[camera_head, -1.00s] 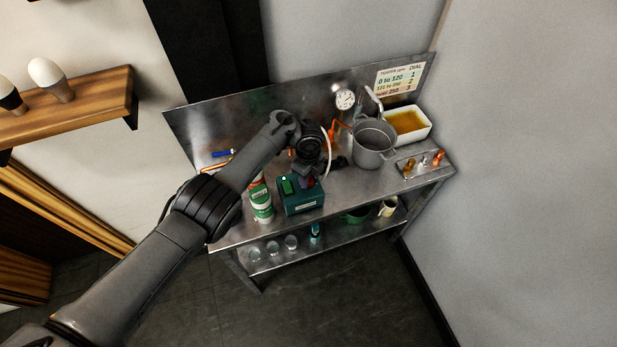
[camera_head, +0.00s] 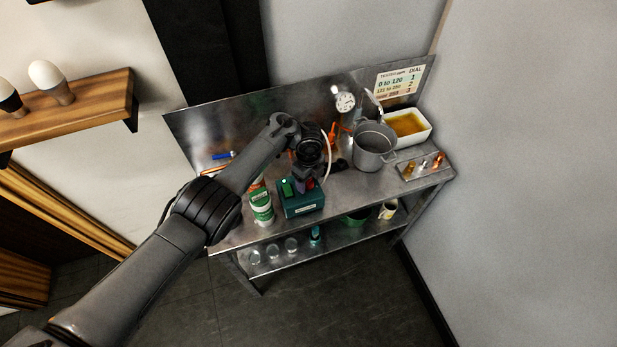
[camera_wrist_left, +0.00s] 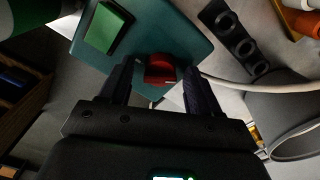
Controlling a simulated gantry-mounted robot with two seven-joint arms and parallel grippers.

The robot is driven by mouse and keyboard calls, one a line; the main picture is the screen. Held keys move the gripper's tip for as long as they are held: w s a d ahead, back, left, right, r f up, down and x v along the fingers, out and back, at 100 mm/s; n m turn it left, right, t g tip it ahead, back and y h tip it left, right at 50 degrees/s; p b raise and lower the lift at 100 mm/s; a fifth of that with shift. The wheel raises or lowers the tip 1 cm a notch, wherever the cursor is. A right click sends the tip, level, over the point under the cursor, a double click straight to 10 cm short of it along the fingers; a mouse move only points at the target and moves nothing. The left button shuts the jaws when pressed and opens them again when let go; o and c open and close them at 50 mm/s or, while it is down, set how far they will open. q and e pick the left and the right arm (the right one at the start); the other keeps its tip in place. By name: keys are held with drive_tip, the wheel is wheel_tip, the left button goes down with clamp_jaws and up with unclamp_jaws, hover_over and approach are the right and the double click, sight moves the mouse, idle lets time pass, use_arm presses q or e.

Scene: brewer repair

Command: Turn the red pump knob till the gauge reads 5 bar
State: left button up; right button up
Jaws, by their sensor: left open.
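The teal pump box (camera_head: 303,206) stands at the front of the steel bench, with a green button on its top. In the left wrist view the red knob (camera_wrist_left: 160,71) sits on this box (camera_wrist_left: 190,35), and a pale mark shows on the knob. My left gripper (camera_wrist_left: 158,78) is open, one finger on each side of the knob, with small gaps visible. In the head view the left gripper (camera_head: 308,184) is over the box and mostly hides the knob. The round white gauge (camera_head: 345,103) is on the back panel; its reading is too small to tell. My right gripper is not in view.
A green and white can (camera_head: 262,208) stands close left of the box. A grey pot (camera_head: 374,147) and a white tray of amber liquid (camera_head: 428,130) are to the right. A pale hose (camera_wrist_left: 245,84) runs from beside the box.

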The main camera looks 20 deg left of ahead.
use_arm(q)
wheel_tip(320, 180, up, 11)
drive_tip(key=p, duration=0.3)
idle(0.7)
